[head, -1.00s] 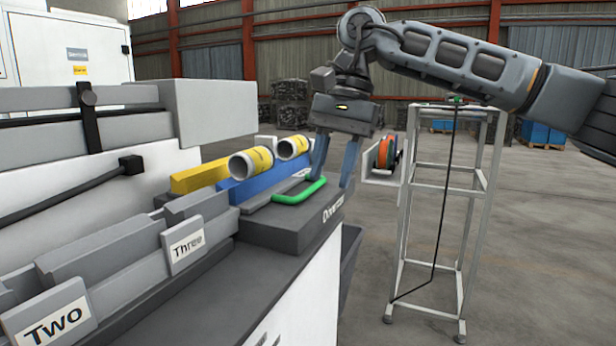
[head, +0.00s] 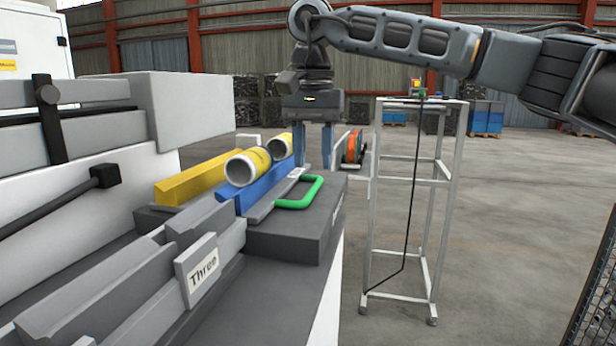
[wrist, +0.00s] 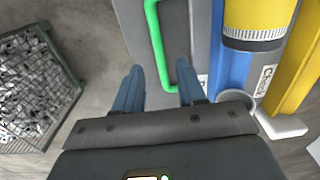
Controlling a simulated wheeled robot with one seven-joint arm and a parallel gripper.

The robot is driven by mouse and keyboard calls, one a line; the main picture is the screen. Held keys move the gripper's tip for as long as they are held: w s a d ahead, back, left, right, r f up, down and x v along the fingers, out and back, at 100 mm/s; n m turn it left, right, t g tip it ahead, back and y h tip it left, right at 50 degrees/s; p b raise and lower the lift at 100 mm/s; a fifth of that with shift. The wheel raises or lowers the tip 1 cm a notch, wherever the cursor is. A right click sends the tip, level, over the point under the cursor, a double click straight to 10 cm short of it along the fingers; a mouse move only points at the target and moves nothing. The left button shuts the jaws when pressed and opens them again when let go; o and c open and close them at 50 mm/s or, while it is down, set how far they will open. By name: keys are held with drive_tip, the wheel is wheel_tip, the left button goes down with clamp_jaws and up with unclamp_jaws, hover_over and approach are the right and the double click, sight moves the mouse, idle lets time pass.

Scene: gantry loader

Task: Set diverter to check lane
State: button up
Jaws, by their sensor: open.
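The diverter is a dark grey block (head: 290,235) at the end of the bench, with a bright green U-shaped handle (head: 316,190) on a grey slide. My gripper (head: 313,164) points down with its two blue fingers apart and empty, at the far end of the handle in the head view. In the wrist view the green handle (wrist: 156,45) runs between the fingertips (wrist: 160,70), seen from above; whether they touch it is unclear. A blue lane (head: 262,190) and a yellow lane (head: 190,182) lie left of the handle.
Two white cylinders with yellow bands (head: 247,168) lie on the lanes. A grey channel labelled Three (head: 201,273) is nearer. A white frame stand (head: 412,185) is to the right. A mesh crate of scrap (wrist: 38,85) shows in the wrist view. Open floor lies right of the bench.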

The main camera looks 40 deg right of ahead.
sight(313, 187)
drive_tip(key=shift+f, duration=2.35)
clamp_jaws()
